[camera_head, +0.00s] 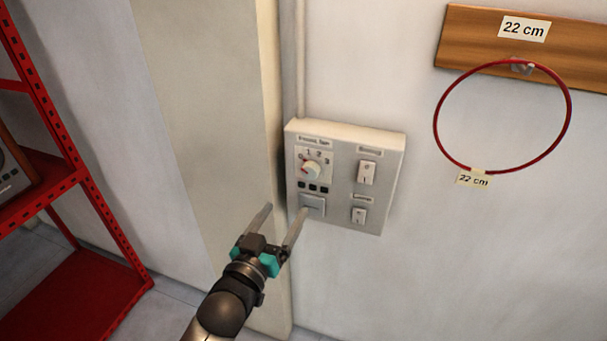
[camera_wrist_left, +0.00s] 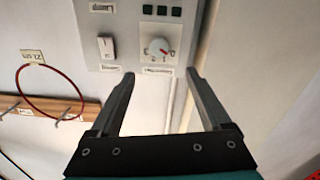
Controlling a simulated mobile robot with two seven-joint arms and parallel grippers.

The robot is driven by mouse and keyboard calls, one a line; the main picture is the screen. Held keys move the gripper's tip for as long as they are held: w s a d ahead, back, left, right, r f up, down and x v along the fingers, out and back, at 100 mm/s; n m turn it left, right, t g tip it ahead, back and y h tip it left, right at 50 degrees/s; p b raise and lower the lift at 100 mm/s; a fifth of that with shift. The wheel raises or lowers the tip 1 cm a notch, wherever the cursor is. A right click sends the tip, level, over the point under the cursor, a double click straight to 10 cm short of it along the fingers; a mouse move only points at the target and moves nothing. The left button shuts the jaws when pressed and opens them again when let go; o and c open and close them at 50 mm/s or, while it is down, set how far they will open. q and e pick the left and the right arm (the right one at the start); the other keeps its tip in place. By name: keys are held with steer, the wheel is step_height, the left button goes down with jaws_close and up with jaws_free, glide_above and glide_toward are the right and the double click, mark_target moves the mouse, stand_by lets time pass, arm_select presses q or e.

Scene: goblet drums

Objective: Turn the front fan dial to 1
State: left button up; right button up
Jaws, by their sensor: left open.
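The front fan dial (camera_head: 311,170) is a round, pale knob at the upper left of a grey wall panel (camera_head: 385,150). The numbers 1, 2 and 3 show around its top. The dial also shows upside down in the left wrist view (camera_wrist_left: 158,48), with a red mark on its right edge. My left gripper (camera_head: 284,218) is open and empty, below and left of the dial in the head view. In the left wrist view its two fingers (camera_wrist_left: 157,78) point toward the panel, with the dial between and beyond their tips. My right gripper is not in view.
Two rocker switches (camera_head: 366,173) sit right of the dial. A red hoop (camera_head: 437,110) hangs from a wooden board (camera_head: 460,35) at the right. A wall pillar (camera_head: 205,110) stands just left of the panel. A red shelf rack (camera_head: 75,290) is at far left.

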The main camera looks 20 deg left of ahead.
mark_target(308, 174)
arm_select(q)
steer(key=w, duration=0.9)
steer(key=w+d, duration=0.1)
steer(key=w, duration=0.3)
steer(key=shift+w, duration=0.25)
jaws_close()
